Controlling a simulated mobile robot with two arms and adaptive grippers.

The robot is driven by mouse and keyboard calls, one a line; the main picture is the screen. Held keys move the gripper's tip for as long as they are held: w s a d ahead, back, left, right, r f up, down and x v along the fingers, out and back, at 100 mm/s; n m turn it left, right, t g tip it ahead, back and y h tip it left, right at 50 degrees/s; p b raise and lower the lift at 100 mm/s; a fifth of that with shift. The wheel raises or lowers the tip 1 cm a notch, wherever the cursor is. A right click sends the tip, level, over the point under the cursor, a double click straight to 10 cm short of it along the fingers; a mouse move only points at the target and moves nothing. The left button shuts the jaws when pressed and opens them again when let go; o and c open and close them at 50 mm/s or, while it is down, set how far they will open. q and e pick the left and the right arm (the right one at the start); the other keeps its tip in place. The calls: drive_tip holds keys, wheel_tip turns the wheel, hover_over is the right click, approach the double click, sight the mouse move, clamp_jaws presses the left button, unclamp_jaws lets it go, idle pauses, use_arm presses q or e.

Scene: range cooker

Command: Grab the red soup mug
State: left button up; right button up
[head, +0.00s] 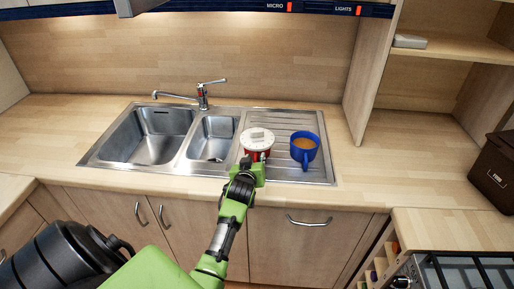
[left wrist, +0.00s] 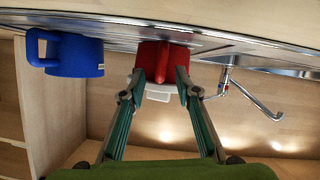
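The red soup mug (head: 257,155) with a white lid stands on the ribbed drainboard, right of the small sink bowl. It also shows upside down in the left wrist view (left wrist: 152,58), its red handle facing the camera. My left gripper (head: 256,165) is at the front of the mug and hides part of it. In the left wrist view its two fingers (left wrist: 160,84) are apart, with the mug and its handle between or just beyond the tips. I cannot tell whether a finger touches the mug. My right gripper is not in view.
A blue mug (head: 304,158) with a brown drink stands close to the right of the red one. The steel sink (head: 172,168) and its tap (head: 203,97) are to the left. The worktop (head: 400,170) at the right is clear up to a dark brown box (head: 494,172).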

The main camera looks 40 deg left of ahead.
use_arm(q)
drive_tip(key=shift+x, duration=0.95)
clamp_jaws()
drive_tip(key=shift+r, duration=0.1)
drive_tip(key=shift+r, duration=0.15)
